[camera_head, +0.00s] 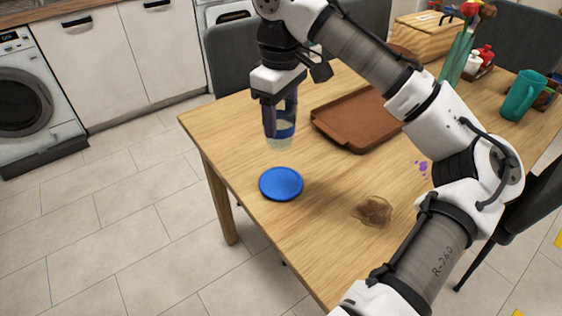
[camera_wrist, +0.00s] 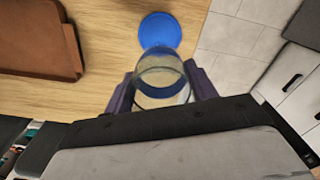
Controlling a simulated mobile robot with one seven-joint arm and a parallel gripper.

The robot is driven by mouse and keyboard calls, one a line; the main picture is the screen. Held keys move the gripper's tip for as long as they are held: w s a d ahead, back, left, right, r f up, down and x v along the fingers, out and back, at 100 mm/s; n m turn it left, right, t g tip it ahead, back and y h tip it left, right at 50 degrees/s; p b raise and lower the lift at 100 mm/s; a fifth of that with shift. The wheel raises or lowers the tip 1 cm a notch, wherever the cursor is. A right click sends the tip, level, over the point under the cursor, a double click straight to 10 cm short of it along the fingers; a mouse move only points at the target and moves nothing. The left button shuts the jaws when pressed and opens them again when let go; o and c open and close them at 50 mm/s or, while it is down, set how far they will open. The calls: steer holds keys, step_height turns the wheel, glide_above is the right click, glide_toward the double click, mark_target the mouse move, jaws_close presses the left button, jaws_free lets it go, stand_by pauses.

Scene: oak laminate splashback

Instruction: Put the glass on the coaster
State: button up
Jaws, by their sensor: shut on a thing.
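The glass (camera_head: 280,132) is clear with a blue band, and my gripper (camera_head: 281,115) is shut on it, with the fingers pointing down around its sides. In the wrist view the glass (camera_wrist: 162,78) is between the two fingers (camera_wrist: 162,90). The coaster (camera_head: 281,184) is a round blue disc lying flat near the table's left edge. In the wrist view the coaster (camera_wrist: 160,31) shows just beyond the glass, partly overlapped by it. The glass is apart from the coaster in the head view. I cannot tell how high its base is above the table.
A brown tray (camera_head: 352,134) lies to the right of the glass. A brown patch (camera_head: 373,211) is on the table (camera_head: 325,225) right of the coaster. A teal mug (camera_head: 520,97), a vase and a wooden box (camera_head: 428,32) stand farther back. Bare wood surrounds the coaster.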

step_height(320, 180, down, 12)
steer(key=shift+r, duration=0.25)
steer(key=shift+f, duration=0.1)
steer(key=o, duration=1.1)
step_height(320, 180, up, 12)
steer(key=shift+r, duration=0.1)
